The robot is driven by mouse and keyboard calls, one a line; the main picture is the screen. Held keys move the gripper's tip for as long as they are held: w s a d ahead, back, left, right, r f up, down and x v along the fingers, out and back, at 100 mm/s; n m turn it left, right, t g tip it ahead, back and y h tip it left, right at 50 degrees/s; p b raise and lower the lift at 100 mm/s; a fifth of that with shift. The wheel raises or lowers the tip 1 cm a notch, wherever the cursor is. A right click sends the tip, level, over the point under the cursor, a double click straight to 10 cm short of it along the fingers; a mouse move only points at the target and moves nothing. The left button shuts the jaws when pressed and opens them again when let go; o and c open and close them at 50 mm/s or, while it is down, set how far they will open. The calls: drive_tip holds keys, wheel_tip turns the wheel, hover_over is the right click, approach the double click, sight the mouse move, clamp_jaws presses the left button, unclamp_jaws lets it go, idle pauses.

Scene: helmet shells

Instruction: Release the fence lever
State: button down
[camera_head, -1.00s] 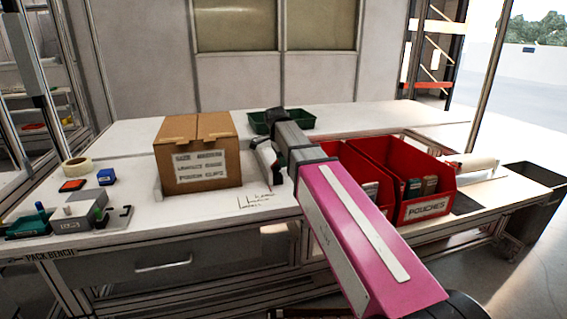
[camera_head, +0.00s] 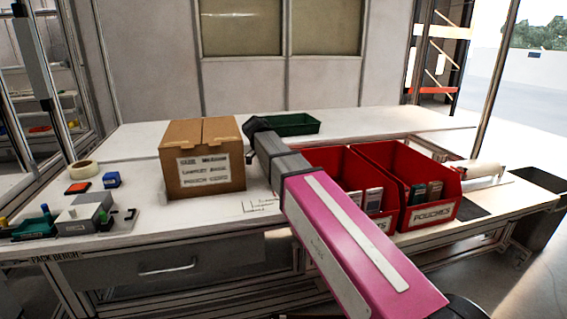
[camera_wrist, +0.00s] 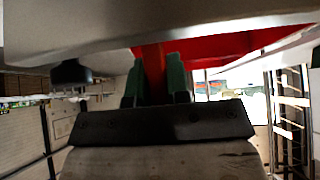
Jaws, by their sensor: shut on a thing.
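In the wrist view my gripper (camera_wrist: 156,82) has its two green fingers close together, with a narrow reddish piece (camera_wrist: 153,66) between them. I cannot tell from its shape whether this is the fence lever. A larger red surface (camera_wrist: 225,47) lies just beyond the fingertips, and a pale edge crosses the top of the view. In the head view my pink and grey arm reaches over the bench between the cardboard box (camera_head: 202,165) and the red bins. My gripper is hidden there, and I can make out no fence lever.
Two red bins (camera_head: 432,214) with packs stand right of my arm. A green tray (camera_head: 300,124) lies behind. A tape roll (camera_head: 83,169), small blocks and a grey fixture (camera_head: 84,215) sit at the left. The bench's back right is clear.

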drive_tip(key=c, duration=1.1)
unclamp_jaws()
